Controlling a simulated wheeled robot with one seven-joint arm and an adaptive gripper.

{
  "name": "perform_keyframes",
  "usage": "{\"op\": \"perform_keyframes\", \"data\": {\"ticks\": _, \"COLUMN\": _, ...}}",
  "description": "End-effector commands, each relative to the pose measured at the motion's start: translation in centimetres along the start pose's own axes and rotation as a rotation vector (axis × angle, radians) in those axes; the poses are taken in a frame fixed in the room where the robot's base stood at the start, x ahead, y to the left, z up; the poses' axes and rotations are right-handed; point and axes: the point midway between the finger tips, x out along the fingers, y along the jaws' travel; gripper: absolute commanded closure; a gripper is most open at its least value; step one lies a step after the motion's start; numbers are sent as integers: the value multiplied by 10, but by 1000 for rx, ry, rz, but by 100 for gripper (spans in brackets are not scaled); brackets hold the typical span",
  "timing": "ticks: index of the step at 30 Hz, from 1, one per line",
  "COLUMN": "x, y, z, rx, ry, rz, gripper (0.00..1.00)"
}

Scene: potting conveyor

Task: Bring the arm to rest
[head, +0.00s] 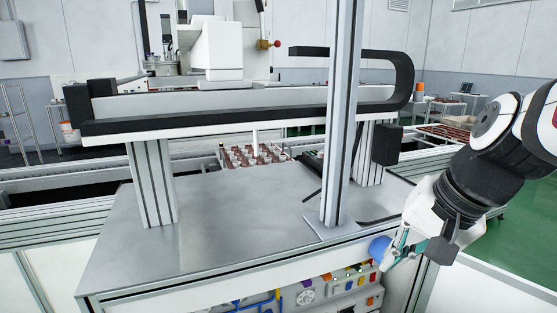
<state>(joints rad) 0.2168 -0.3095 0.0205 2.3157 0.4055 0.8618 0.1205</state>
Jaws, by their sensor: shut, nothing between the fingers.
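My arm (482,180) reaches in from the right edge of the head view, white with black joints. My gripper (384,262) is at its lower end, pointing down and to the left. It hangs in front of the right front edge of the metal table (200,225). The gripper is shut and I see nothing held in it. A blue round part (380,248) shows at the gripper's end; I cannot tell whether it belongs to the gripper or lies behind it.
An upright metal post (345,120) stands on the table near the gripper. A gantry beam with a black cable chain (405,75) spans the table. A tray of small pots (228,160) sits behind. A control panel (335,290) is below the front edge. Green floor is free at right.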

Motion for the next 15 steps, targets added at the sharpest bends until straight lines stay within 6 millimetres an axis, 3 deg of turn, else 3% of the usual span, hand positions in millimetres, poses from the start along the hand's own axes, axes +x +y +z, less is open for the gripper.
{"op": "perform_keyframes", "data": {"ticks": 1, "x": -11, "y": 2, "z": 14, "rx": -86, "ry": 25, "rz": 19, "gripper": 100}}
{"op": "perform_keyframes", "data": {"ticks": 6, "x": -34, "y": 17, "z": 48, "rx": -317, "ry": 92, "rz": 90, "gripper": 100}}
{"op": "perform_keyframes", "data": {"ticks": 15, "x": -58, "y": 43, "z": 79, "rx": -586, "ry": 189, "rz": 182, "gripper": 100}}
